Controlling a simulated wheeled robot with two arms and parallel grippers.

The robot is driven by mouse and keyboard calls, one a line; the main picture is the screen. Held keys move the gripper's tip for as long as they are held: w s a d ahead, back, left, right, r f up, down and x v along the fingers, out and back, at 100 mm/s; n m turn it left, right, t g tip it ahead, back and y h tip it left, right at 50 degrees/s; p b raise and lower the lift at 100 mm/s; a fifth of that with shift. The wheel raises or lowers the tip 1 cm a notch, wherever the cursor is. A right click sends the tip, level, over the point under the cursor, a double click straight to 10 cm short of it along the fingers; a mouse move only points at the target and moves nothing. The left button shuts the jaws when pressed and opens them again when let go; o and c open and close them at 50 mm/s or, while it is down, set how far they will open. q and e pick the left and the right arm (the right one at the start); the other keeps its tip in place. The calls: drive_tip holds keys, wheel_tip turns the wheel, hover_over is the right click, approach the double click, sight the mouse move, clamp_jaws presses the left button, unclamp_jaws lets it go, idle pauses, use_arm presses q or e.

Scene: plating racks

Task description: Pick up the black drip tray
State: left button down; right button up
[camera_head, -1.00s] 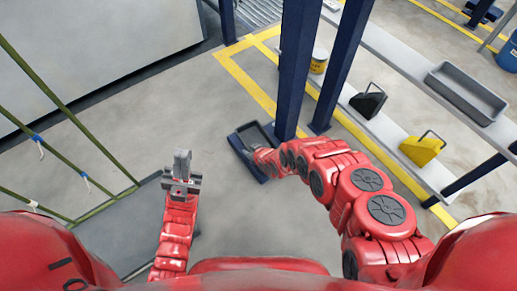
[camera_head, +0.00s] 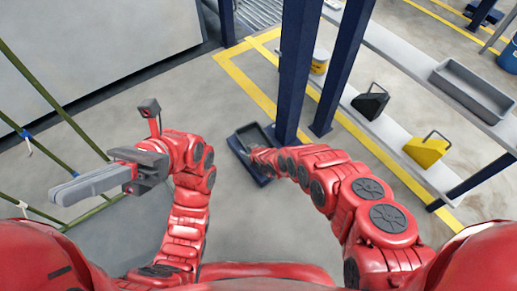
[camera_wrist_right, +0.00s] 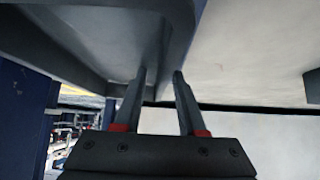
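The black drip tray (camera_head: 240,146) lies on the floor beside the foot of a dark blue post in the head view. My right gripper (camera_head: 256,153) reaches over it, its fingertips hard to make out there. In the right wrist view the fingers of my right gripper (camera_wrist_right: 160,78) are apart, one on each side of the tray's dark wall (camera_wrist_right: 182,30). A gap shows between them; contact with the wall cannot be made out. My left gripper (camera_head: 52,195) is far to the left, empty, with its fingers together.
A dark blue post (camera_head: 294,70) stands right behind the tray. A shelf to the right holds a grey tray (camera_head: 468,90), a black scoop-like bin (camera_head: 369,104) and a yellow one (camera_head: 427,150). Green bars (camera_head: 60,88) stand at the left.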

drive_tip(key=shift+c, duration=0.2)
clamp_jaws()
idle(1.1)
